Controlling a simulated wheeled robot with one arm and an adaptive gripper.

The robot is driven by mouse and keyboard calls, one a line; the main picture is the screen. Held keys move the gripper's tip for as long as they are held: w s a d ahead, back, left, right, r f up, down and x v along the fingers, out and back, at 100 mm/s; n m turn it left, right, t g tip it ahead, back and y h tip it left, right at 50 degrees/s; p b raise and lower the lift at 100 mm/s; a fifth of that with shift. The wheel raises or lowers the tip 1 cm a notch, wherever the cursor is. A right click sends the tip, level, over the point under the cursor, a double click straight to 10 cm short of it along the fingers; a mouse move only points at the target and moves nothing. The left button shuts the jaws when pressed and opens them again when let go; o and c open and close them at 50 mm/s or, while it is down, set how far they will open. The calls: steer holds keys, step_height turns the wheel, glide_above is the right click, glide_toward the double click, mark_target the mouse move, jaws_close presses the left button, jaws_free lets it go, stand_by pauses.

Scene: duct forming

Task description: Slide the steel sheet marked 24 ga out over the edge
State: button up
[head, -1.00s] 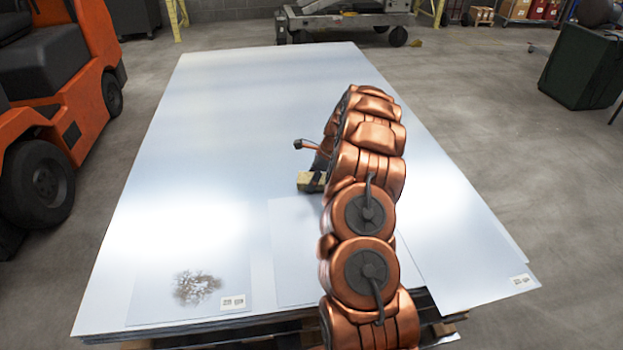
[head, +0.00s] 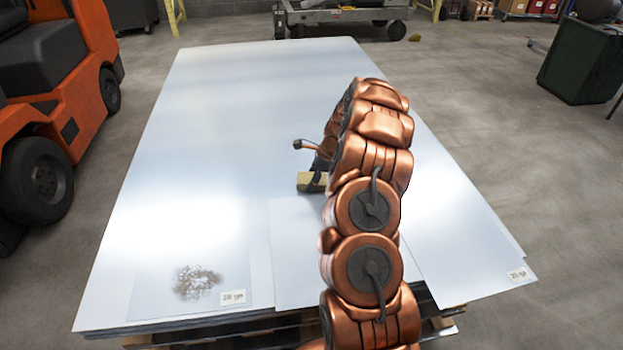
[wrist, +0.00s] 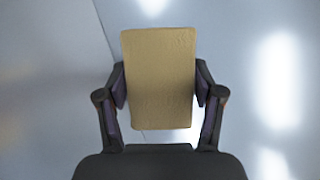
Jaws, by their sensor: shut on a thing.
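My gripper (wrist: 160,95) is shut on a tan rectangular block (wrist: 158,78), with one finger on each side. In the head view the block (head: 312,181) is low over the top of the sheet stack, partly behind my arm. A smaller pale steel sheet (head: 298,250) lies in front of the block. My arm covers much of this sheet, and I see no mark on it. A sheet with a mottled patch and a label (head: 233,297) lies to the left. Another sheet (head: 455,265), labelled at its corner, juts past the right side. No label clearly reads 24 ga.
The large sheet stack (head: 230,100) rests on a wooden pallet. An orange forklift (head: 50,110) stands close on the left. A wheeled lift cart (head: 345,18) is behind, and a dark green bin (head: 585,60) is at far right.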

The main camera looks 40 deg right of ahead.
mark_target(312, 199)
steer(key=shift+s+a, duration=0.25)
steer(key=shift+s, duration=0.25)
steer(key=shift+s+a, duration=0.25)
steer(key=shift+s, duration=0.25)
steer(key=shift+s+p, duration=0.1)
steer(key=shift+p, duration=0.2)
steer(key=shift+s+a+f, duration=0.1)
steer(key=shift+s+a, duration=0.2)
steer(key=shift+s, duration=0.25)
steer(key=shift+s+a+f, duration=0.1)
steer(key=shift+s+a, duration=0.2)
steer(key=shift+s, duration=0.2)
steer(key=shift+s, duration=0.1)
steer(key=shift+s+a+r+p, duration=0.2)
steer(key=shift+s+a+p, duration=0.2)
steer(key=shift+s+p, duration=0.3)
steer(key=shift+r, duration=0.1)
steer(key=shift+r+p, duration=1.85)
steer(key=shift+r, duration=1.6)
